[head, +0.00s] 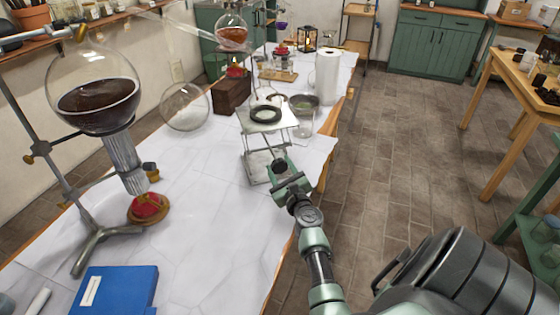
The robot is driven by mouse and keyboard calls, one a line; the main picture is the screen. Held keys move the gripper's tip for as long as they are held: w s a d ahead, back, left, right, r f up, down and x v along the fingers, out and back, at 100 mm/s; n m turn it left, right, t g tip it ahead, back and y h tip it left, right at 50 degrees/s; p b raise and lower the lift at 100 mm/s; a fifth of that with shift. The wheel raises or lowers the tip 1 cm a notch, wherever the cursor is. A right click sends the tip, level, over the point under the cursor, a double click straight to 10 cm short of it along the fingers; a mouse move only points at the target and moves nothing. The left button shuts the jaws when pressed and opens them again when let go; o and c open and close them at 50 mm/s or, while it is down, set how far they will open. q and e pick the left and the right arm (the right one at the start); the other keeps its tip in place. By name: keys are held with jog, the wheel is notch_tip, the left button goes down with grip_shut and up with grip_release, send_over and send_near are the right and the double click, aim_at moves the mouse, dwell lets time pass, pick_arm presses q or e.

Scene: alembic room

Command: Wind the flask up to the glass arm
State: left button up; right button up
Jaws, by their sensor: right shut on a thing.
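A lab jack (252,128) with a pale top plate and crossed metal legs stands near the table's right edge. A black ring (265,114) lies on its plate, and I see no flask clearly in it. My right gripper (283,173) is at the front of the jack, shut on its dark knob (280,166). The fingers hide part of the knob. A clear, empty round flask (184,108) rests on the table left of the jack. A slanting glass arm (205,37) runs above, behind the jack, near a flask of orange liquid (231,33). My left gripper is not in view.
A large flask of dark liquid (97,103) hangs on a stand over a red-topped burner (148,208) at left. A wooden block (231,96), glass beaker (304,118) and white roll (327,76) stand around the jack. A blue book (115,290) lies in front.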

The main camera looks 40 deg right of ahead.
jog(key=shift+f, duration=0.15)
jog(key=o, duration=1.4)
jog(key=shift+s, duration=0.1)
jog(key=v, duration=0.7)
jog(key=shift+s+a, duration=0.2)
jog(key=shift+s, duration=0.1)
